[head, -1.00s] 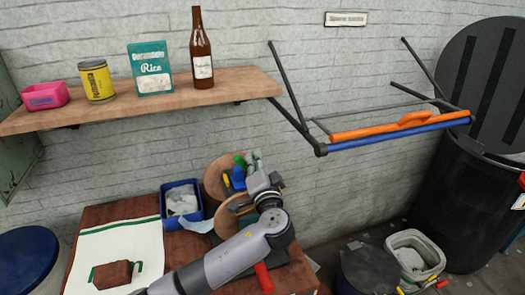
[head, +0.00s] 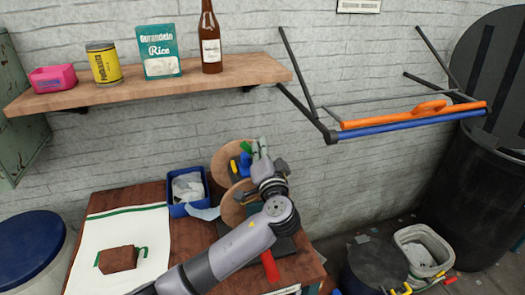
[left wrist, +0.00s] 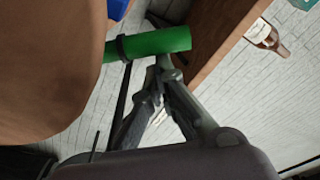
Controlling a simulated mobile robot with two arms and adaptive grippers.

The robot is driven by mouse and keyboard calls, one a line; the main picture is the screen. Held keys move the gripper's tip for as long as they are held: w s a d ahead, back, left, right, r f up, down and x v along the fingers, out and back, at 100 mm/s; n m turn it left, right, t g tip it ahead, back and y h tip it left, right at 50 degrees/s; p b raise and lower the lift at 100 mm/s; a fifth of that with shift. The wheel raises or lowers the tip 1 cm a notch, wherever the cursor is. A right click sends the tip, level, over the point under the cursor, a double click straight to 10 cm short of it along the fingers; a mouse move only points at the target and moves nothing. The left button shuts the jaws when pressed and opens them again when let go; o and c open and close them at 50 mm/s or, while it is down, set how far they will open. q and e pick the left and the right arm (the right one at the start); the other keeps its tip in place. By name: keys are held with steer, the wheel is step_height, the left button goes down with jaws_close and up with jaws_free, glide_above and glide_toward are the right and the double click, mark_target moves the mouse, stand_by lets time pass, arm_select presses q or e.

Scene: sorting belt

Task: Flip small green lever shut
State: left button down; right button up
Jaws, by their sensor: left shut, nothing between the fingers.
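The small green lever (left wrist: 155,42) shows in the left wrist view as a green cylinder with a dark collar, lying nearly level across the picture. In the head view a small green piece, apparently the lever (head: 246,146), shows beside the round wooden boards. My left gripper (left wrist: 165,68) is shut and empty, its tips just below the lever's right end; I cannot tell if they touch. In the head view the left gripper (head: 262,150) points up beside the boards. The lever's far end is partly hidden behind a brown round board (left wrist: 45,70).
A blue bin (head: 186,207) and a white cloth (head: 110,245) with a brown block (head: 118,259) are left on the table. A red handle (head: 270,266) stands near the front. The wooden shelf (head: 140,92) with goods is above. A folding rack (head: 405,122) juts out at right.

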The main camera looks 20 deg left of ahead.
mark_target(250, 154)
arm_select(q)
steer(key=shift+s+a+f+n+y+b, duration=0.15)
steer(key=shift+s+a+f+n+b, duration=0.2)
steer(key=shift+n+b, duration=1.05)
steer(key=shift+s+a+f+n+y+b, duration=0.2)
steer(key=shift+a+f+n+b, duration=0.25)
steer(key=shift+b, duration=1.9)
steer(key=shift+s+a+f+n+y+b, duration=0.15)
steer(key=shift+s+a+f+n+b, duration=0.25)
steer(key=shift+n+b, duration=1)
steer(key=shift+a+r+b, duration=0.1)
steer(key=shift+a+b, duration=0.2)
steer(key=shift+b, duration=1)
steer(key=shift+r, duration=0.1)
